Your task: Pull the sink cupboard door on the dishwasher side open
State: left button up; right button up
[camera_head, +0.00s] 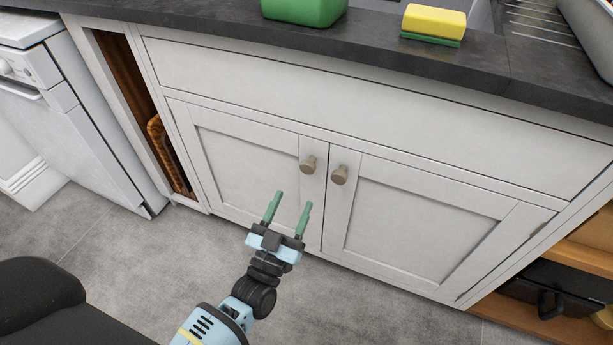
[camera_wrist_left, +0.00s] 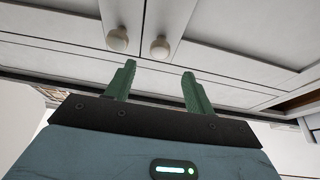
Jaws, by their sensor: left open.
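The sink cupboard door on the dishwasher side (camera_head: 245,165) is a white panel door, shut flush in its frame. Its round beige knob (camera_head: 308,164) sits at its upper right corner, and shows in the left wrist view (camera_wrist_left: 117,40). The other sink cupboard door (camera_head: 425,225) is shut too, with its own knob (camera_head: 339,175) close beside; this one also shows in the left wrist view (camera_wrist_left: 160,48). My left gripper (camera_head: 293,199) has green fingers, open and empty, below the knobs in the picture and touching neither. Its fingers show in the left wrist view (camera_wrist_left: 159,70). My right gripper is not in view.
The white dishwasher (camera_head: 85,115) stands at the left, beside a narrow open slot holding a wicker or wooden item (camera_head: 165,150). A dark worktop (camera_head: 380,45) overhangs above, with a sponge (camera_head: 434,22) and green container (camera_head: 303,8). Open shelves (camera_head: 590,255) are at right. The grey floor in front is clear.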

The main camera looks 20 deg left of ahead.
aim_at(306, 171)
pick_arm(q)
jog(key=shift+b+x, duration=0.45)
jog(key=shift+x, duration=3.4)
grip_shut()
